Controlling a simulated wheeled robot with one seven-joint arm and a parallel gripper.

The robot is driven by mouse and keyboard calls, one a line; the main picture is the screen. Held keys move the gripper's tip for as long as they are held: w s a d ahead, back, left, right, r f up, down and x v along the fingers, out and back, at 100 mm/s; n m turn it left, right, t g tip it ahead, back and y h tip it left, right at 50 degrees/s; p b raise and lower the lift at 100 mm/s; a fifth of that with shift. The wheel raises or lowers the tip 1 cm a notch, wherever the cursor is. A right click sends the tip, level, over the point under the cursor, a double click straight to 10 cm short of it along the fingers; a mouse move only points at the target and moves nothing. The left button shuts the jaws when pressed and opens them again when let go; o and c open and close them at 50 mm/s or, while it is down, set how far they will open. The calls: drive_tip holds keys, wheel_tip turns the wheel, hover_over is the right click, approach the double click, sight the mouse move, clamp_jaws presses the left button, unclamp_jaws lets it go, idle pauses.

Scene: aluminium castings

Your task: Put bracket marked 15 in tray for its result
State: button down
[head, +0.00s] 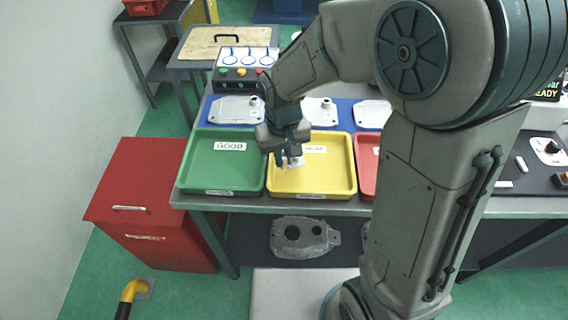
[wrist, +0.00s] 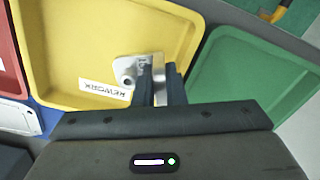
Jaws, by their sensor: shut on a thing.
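My gripper (head: 289,159) is over the yellow tray (head: 312,192), its fingers pointing down. It is shut on a small silver bracket (head: 296,162), held between the fingertips. In the wrist view the bracket (wrist: 128,69) shows a round boss and a flat plate beside the fingers (wrist: 158,85). I cannot see a number on it, and cannot tell if it touches the tray floor. The yellow tray's label reads REWORK in the wrist view (wrist: 104,89). The green tray (head: 222,170), labelled GOOD, is to the left. The red tray (head: 366,160) is to the right, partly behind my arm.
Flat castings (head: 237,109) lie on a blue mat (head: 262,105) behind the trays. A gauge box with coloured buttons (head: 243,72) stands at the back left. A red cabinet (head: 140,190) is left of the bench. A large casting (head: 303,237) lies on the shelf below.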

drive_tip(key=shift+f, duration=1.9)
drive_tip(key=shift+f, duration=0.2)
drive_tip(key=c, duration=1.8)
unclamp_jaws()
drive_tip(key=shift+o, duration=0.2)
drive_tip(key=shift+r, duration=0.15)
wheel_tip(320, 180, up, 12)
drive_tip(key=shift+r, duration=0.1)
drive_tip(key=s+d+r+m+t, duration=0.3)
drive_tip(key=s+d, duration=0.7)
drive_tip(key=d, duration=0.5)
drive_tip(key=shift+s+d+m, duration=0.3)
drive_tip(key=shift+s+m, duration=0.05)
drive_tip(key=shift+m, duration=0.25)
